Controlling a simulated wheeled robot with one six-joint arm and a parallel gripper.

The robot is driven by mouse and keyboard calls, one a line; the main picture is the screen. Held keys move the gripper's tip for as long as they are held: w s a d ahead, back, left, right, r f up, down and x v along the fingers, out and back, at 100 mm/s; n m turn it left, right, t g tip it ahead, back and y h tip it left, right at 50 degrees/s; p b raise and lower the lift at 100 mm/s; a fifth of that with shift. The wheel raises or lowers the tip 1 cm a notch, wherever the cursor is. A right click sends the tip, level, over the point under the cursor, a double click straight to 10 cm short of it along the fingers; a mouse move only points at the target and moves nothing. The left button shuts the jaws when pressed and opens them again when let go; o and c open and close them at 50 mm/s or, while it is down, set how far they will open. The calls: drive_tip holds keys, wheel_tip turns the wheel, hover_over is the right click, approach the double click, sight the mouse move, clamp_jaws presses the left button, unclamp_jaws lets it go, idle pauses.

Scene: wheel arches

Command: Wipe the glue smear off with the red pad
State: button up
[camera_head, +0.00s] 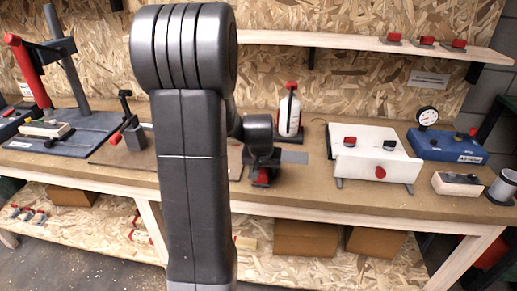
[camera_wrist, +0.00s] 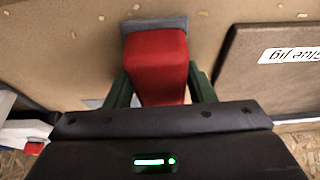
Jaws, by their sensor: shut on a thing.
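My gripper (camera_wrist: 158,88) is shut on the red pad (camera_wrist: 157,62), with a green finger on each side of it. The pad has a grey sole (camera_wrist: 155,24) at its far end. In the head view my gripper end is partly hidden by my own arm, and the red pad (camera_head: 263,176) shows low over the bench's front part. I cannot tell whether the sole touches the surface. I cannot make out a glue smear for certain in either view; the pad and my arm hide part of the bench.
A brown board labelled "Glue jig" (camera_wrist: 275,75) lies beside the pad. A white bottle with a red cap (camera_head: 289,114) stands behind my gripper. A white fixture (camera_head: 375,157) stands to the right on the workbench (camera_head: 310,194). A shelf (camera_head: 350,42) runs above.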

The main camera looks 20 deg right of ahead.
drive_tip(key=r, duration=0.1)
drive_tip(key=r+p, duration=0.1)
drive_tip(key=r, duration=0.1)
drive_tip(key=shift+s+d, duration=0.15)
drive_tip(key=shift+d, duration=0.15)
drive_tip(key=shift+a+r+p, duration=0.1)
drive_tip(key=shift+r+p, duration=0.4)
drive_tip(key=shift+r, duration=0.3)
drive_tip(key=shift+r+p, duration=1)
drive_tip(key=shift+r, duration=0.45)
